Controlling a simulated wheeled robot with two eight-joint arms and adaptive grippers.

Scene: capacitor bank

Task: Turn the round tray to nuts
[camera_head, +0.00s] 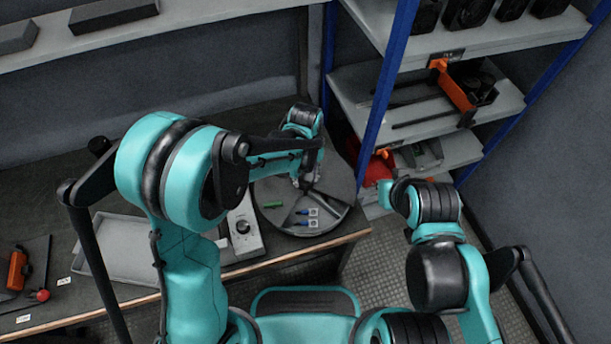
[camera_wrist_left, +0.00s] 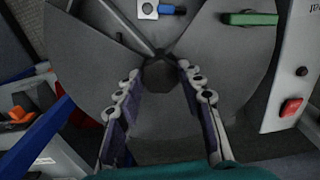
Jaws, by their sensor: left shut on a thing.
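The round grey tray (camera_head: 272,222) lies on the bench near its right end, with dividers splitting it into compartments. It fills the left wrist view (camera_wrist_left: 210,45). One compartment holds a green piece (camera_head: 273,205); another holds blue-ended metal lugs (camera_head: 308,212). I cannot make out any nuts; my left arm hides part of the tray. My left gripper (camera_head: 303,182) is over the tray's middle. In the left wrist view its fingers (camera_wrist_left: 160,70) are on either side of the dark centre hub (camera_wrist_left: 160,74) and shut on it. My right gripper does not show.
A grey box with a black knob (camera_head: 243,228) stands close at the tray's left; its red button (camera_wrist_left: 291,108) shows in the wrist view. An empty shallow tray (camera_head: 125,262) lies further left. A blue-posted shelf rack (camera_head: 385,100) stands right of the bench.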

